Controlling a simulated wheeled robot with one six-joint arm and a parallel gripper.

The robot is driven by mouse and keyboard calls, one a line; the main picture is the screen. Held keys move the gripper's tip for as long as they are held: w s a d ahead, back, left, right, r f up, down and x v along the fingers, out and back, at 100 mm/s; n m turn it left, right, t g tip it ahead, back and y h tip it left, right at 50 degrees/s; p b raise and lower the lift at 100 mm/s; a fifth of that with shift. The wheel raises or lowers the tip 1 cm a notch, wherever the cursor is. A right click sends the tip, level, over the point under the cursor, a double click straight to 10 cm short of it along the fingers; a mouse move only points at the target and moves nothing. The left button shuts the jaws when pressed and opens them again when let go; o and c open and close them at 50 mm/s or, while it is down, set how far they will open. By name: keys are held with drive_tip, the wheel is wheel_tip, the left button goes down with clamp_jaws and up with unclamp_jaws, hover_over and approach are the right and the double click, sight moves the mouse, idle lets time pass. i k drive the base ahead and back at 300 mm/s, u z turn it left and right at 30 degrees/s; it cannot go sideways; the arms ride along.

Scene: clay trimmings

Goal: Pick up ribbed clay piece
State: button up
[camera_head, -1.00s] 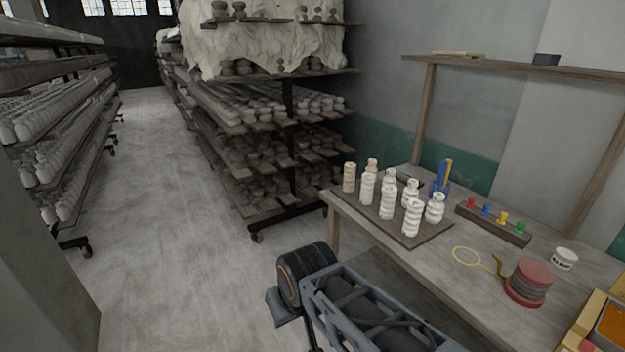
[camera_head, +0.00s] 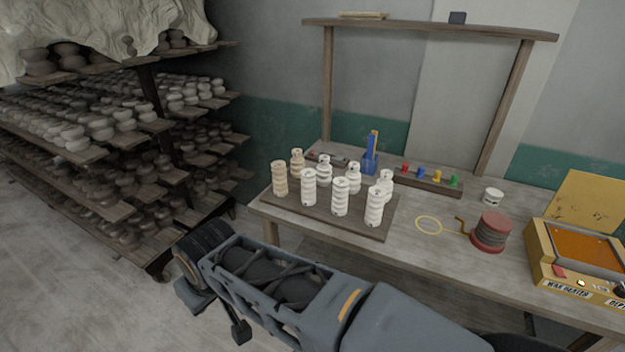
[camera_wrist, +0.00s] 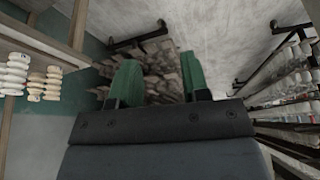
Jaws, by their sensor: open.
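Several small clay pieces stand upright on a dark board (camera_head: 338,224) on the table in the head view. The front ones are ribbed cylinders: a tan ribbed piece (camera_head: 280,179) at the left and white ribbed pieces (camera_head: 309,188), including one at the front right (camera_head: 374,206). Behind them stand necked pieces, such as a white one (camera_head: 386,183). Pale ribbed pieces (camera_wrist: 15,76) also show at the left of the wrist view. My gripper (camera_wrist: 160,80) shows two green fingers, apart and empty, away from the pieces.
A drying rack (camera_head: 150,150) full of pots stands left of the table (camera_head: 410,255). Behind the board are a blue holder (camera_head: 370,160) and a strip with coloured knobs (camera_head: 428,181). A red spool (camera_head: 491,232) and yellow box (camera_head: 575,262) stand right. A wooden frame (camera_head: 327,85) rises behind.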

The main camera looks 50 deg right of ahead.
sight(307, 177)
drive_tip(key=z, duration=0.8)
drive_tip(key=i, duration=0.95)
drive_tip(key=z, duration=0.85)
